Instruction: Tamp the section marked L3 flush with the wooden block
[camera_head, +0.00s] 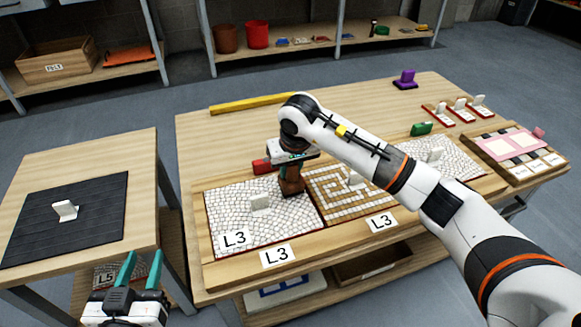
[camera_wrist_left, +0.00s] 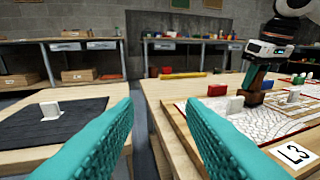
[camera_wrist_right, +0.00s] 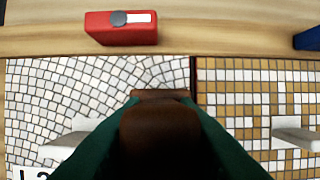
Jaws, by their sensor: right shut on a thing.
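The section marked L3 (camera_head: 225,218) is a white mosaic panel in a tray on the main table, with a white upright handle (camera_head: 260,203) near its middle. My right gripper (camera_head: 291,171) is shut on the brown wooden block (camera_head: 291,186), held upright at the panel's far right corner, by the seam with the tan maze panel (camera_head: 325,206). The right wrist view shows the block (camera_wrist_right: 160,125) between the green fingers; whether it touches the tiles is hidden. My left gripper (camera_head: 138,272) is open and empty near the side table; its parted fingers fill the left wrist view (camera_wrist_left: 160,125).
A red block (camera_head: 262,166) lies just behind the L3 panel, and a green block (camera_head: 421,129) stands farther right. A yellow bar (camera_head: 252,104) lies at the table's back. My right arm crosses the right-hand panels.

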